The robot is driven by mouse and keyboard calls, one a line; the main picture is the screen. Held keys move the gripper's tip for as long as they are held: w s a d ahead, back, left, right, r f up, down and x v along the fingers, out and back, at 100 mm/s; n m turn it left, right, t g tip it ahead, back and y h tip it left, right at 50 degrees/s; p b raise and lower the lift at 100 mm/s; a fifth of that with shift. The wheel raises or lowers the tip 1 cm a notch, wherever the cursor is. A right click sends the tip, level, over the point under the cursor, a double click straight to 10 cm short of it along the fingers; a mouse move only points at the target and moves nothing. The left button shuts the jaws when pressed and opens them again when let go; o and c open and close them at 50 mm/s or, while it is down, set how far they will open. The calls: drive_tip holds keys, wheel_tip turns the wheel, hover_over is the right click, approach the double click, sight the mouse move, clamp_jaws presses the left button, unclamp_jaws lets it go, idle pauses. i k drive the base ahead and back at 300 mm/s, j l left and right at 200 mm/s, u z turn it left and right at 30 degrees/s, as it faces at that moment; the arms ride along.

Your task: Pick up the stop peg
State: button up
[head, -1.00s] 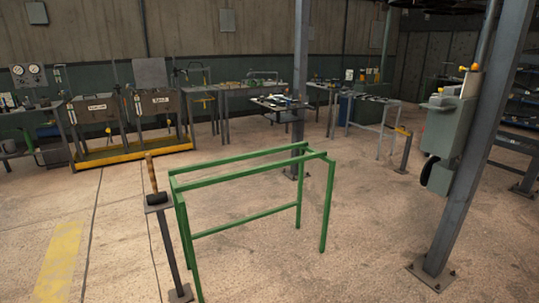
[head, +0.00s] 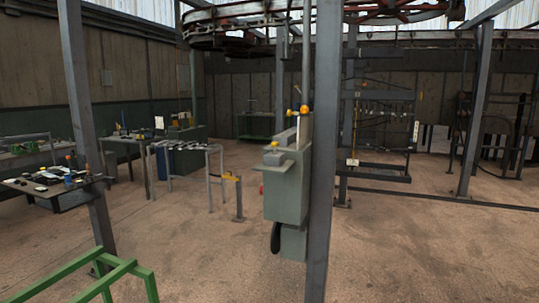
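I cannot make out a stop peg for certain in the head view. A grey-green box (head: 286,205) is mounted beside a steel post right of the middle, with orange and yellow knobs (head: 304,110) at its top. A short floor stand (head: 239,198) with a yellow piece on top (head: 231,177) stands left of it, farther back. My gripper does not show in this view.
A green frame (head: 105,275) stands at the lower left. A steel post (head: 320,160) rises close in front, right of the middle. Workbenches with small items (head: 50,187) line the left. A dark rack (head: 382,130) stands behind on the right. The floor between is open.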

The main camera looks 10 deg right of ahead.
sight(275, 144)
drive_tip(key=i+j+z, duration=0.15)
drive_tip(key=i+j, duration=0.85)
drive_tip(key=i, duration=0.25)
